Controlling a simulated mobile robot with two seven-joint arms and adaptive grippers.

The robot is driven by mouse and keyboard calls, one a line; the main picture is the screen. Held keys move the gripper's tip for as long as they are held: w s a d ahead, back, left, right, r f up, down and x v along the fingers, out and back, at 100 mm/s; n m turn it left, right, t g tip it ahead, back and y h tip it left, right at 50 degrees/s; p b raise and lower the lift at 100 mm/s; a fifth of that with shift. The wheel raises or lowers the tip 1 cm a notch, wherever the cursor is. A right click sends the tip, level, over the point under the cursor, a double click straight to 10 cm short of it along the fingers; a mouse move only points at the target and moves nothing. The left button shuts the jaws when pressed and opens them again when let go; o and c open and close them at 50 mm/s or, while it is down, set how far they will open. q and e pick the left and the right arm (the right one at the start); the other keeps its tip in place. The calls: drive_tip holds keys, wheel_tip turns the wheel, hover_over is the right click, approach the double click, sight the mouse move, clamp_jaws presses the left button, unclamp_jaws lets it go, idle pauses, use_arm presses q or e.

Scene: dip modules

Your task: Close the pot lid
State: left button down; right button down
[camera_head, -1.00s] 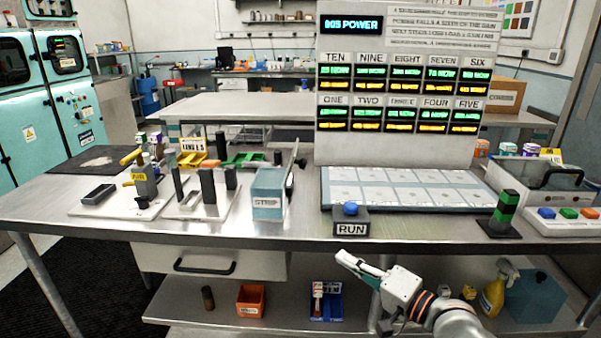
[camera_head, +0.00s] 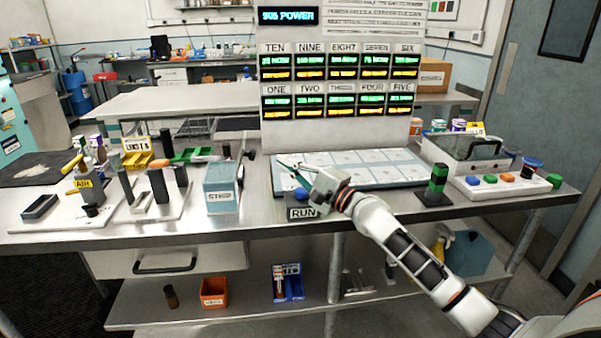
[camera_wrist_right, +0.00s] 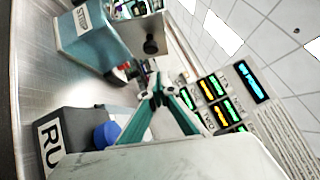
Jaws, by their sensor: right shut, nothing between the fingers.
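A blue box labelled STRIP (camera_head: 221,187) stands left of the middle of the table. A grey plate with a black knob (camera_head: 250,155) stands raised at its right side, like an open lid. In the right wrist view the box (camera_wrist_right: 88,40) and the plate (camera_wrist_right: 133,33) are at the upper left, close to the fingers. My right gripper (camera_head: 290,165) is shut and empty, above the RUN box and right of the STRIP box. Its fingertips also show in the wrist view (camera_wrist_right: 160,92), apart from the plate. My left gripper is not in view.
The RUN box (camera_head: 303,213) with its blue button is just below my right gripper. The display panel (camera_head: 337,80) stands behind. Stands with tools (camera_head: 155,195) are at the left.

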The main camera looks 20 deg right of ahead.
sight(247, 155)
drive_tip(key=a, duration=0.1)
drive_tip(key=w+a+r+p, duration=0.1)
drive_tip(key=a, duration=0.1)
drive_tip(key=w+a, duration=0.1)
drive_tip(key=shift+w+a+r, duration=0.15)
drive_tip(key=shift+w, duration=0.1)
drive_tip(key=shift+w+p, duration=0.15)
drive_tip(key=shift+p, duration=0.15)
